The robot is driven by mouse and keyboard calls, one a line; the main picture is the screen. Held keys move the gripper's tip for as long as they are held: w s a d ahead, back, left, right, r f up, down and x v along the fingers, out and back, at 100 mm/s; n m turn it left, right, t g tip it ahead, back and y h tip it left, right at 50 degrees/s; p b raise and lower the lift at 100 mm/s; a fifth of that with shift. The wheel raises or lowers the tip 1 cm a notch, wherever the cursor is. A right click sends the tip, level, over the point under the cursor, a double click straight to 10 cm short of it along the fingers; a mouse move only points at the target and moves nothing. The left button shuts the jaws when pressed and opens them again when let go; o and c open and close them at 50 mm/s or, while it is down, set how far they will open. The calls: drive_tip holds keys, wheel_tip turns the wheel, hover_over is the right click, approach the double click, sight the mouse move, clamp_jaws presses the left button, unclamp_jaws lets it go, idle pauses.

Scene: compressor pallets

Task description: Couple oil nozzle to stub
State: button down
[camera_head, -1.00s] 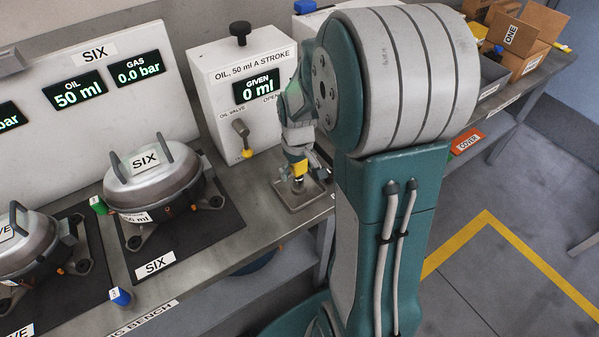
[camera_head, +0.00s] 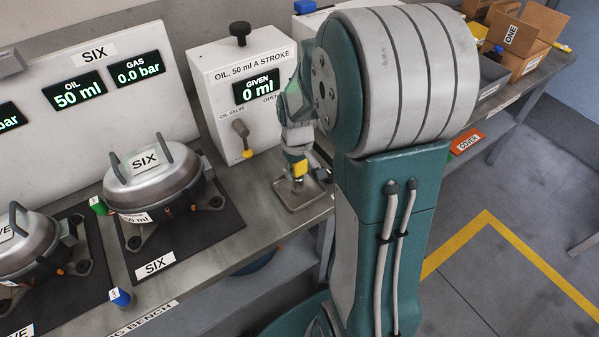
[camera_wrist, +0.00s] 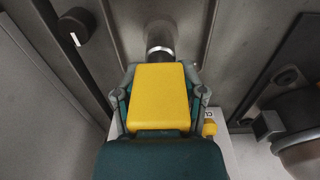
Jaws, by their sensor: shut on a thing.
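My gripper (camera_head: 298,165) is shut on a yellow block, which I take to be the oil nozzle (camera_wrist: 159,97). Its fingers lie along both sides of the block in the wrist view. In the head view the yellow piece (camera_head: 300,169) is just above a square metal base plate (camera_head: 300,193) on the bench. A round metal fitting (camera_wrist: 160,38) shows past the block in the wrist view; whether they touch is unclear. Compressor SIX (camera_head: 152,180) stands left of my gripper, with a green piece (camera_head: 98,205) at its left side. I cannot make out which part is the stub.
The oil dispenser (camera_head: 245,85) behind reads GIVEN 0 ml, with a lever valve (camera_head: 242,135). The SIX display panel (camera_head: 95,85) reads OIL 50 ml and GAS 0.0 bar. Another compressor (camera_head: 28,245) is at far left. A blue-tipped piece (camera_head: 120,297) lies near the front edge.

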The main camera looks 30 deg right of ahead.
drive_tip(key=shift+s+a+f, duration=0.2)
drive_tip(key=shift+s+f, duration=0.25)
drive_tip(key=shift+f, duration=0.3)
drive_tip(key=shift+w+d+r+g, duration=0.15)
drive_tip(key=shift+r+g, duration=0.15)
drive_tip(key=shift+r, duration=2.65)
drive_tip(key=shift+r, duration=0.15)
drive_tip(key=shift+r, duration=0.5)
